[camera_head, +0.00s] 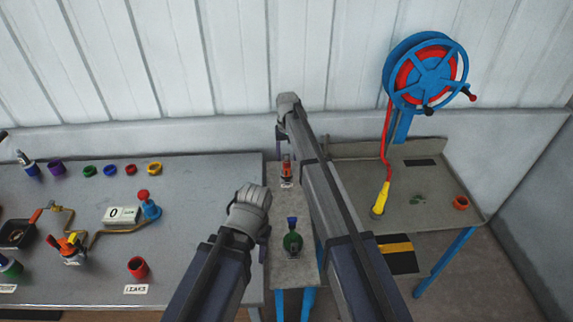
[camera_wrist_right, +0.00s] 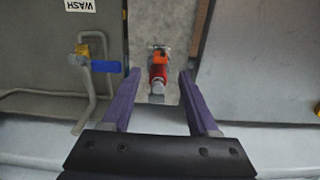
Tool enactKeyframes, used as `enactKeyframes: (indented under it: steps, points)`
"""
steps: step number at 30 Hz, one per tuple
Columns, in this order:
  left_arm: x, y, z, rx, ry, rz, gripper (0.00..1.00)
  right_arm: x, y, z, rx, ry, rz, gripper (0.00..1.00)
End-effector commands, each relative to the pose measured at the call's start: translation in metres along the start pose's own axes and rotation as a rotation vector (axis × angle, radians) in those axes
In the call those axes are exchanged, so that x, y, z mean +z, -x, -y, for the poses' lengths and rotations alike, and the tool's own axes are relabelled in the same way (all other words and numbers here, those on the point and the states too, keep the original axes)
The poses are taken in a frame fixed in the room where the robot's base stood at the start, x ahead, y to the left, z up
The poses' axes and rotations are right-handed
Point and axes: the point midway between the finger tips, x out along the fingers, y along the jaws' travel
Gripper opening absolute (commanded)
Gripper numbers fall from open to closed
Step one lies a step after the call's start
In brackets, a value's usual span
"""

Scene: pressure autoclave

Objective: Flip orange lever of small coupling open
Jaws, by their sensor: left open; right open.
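A small red coupling (camera_head: 287,170) with an orange lever stands on the narrow grey shelf between the two tables. In the right wrist view its orange lever (camera_wrist_right: 161,57) lies at the upper end of the red body (camera_wrist_right: 158,75), with a grey end below. The lever's exact position is too small to tell. My right gripper (camera_wrist_right: 160,74) is open, with its purple fingers on either side of the coupling in that view and gaps to both. In the head view, my right gripper (camera_head: 281,137) is above the coupling. My left gripper (camera_head: 264,232) is open, lower, near the shelf's left edge.
The left table (camera_head: 200,190) holds several fittings and an orange-lever device (camera_head: 70,247). A hose reel (camera_head: 424,72) stands behind the right table (camera_head: 440,178). A blue-handled valve (camera_wrist_right: 106,66) is left of the fingers.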

Motion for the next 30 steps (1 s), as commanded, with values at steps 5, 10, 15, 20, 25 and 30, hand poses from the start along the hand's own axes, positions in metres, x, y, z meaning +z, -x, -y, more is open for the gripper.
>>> enactKeyframes:
  steps: [5, 10, 15, 20, 25, 30]
  points:
    - [0.0, -0.001, 0.0, 0.0, 0.0, 0.0, 0.5, 0.0, -0.001, 0.0, 0.0, 0.0, 0.0, 0.6]
    - [0.0, -0.009, -0.001, 0.0, 0.0, 0.0, 0.5, 0.0, -0.009, 0.0, 0.0, 0.0, 0.0, 0.6]
    - [-0.001, -0.025, -0.002, 0.0, 0.001, 0.0, 0.5, 0.0, -0.025, 0.0, 0.0, 0.0, 0.0, 0.6]
    - [-0.003, -0.045, -0.004, 0.0, 0.001, 0.0, 0.5, 0.0, -0.046, 0.0, 0.0, 0.0, 0.0, 0.6]
    - [-0.004, -0.067, -0.006, 0.0, 0.002, 0.0, 0.5, 0.0, -0.067, 0.0, 0.0, 0.0, 0.0, 0.6]
    - [-0.004, -0.078, -0.007, 0.0, 0.002, 0.0, 0.5, 0.0, -0.078, 0.0, 0.0, 0.0, 0.0, 0.6]
